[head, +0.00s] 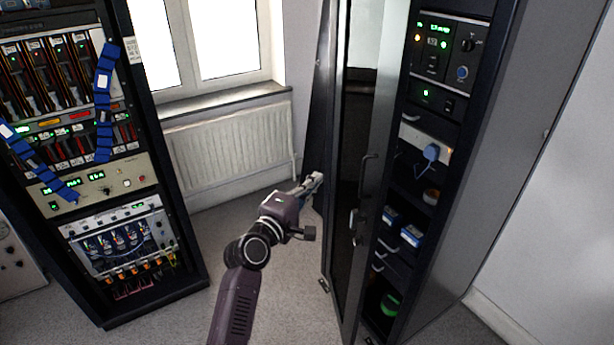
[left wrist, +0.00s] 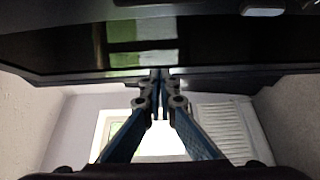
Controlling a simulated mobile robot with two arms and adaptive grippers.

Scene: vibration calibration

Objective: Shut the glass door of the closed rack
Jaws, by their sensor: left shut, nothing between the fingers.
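The closed rack (head: 520,120) is a tall dark cabinet at the right of the head view. Its glass door (head: 345,120), dark-framed with a tall narrow pane, stands open at the rack's left side. A handle (head: 366,175) shows beside the rack opening. My left gripper (head: 316,180) is shut and empty at the door's left edge. In the left wrist view, its closed fingertips (left wrist: 160,78) are at the dark door frame (left wrist: 60,76); I cannot tell whether they touch. The right gripper is not in view.
An open equipment rack (head: 100,170) with blue straps stands at the left. A radiator (head: 230,140) is under the window at the back. Grey floor (head: 290,280) is free between the racks. Instruments and small boxes sit on the closed rack's shelves.

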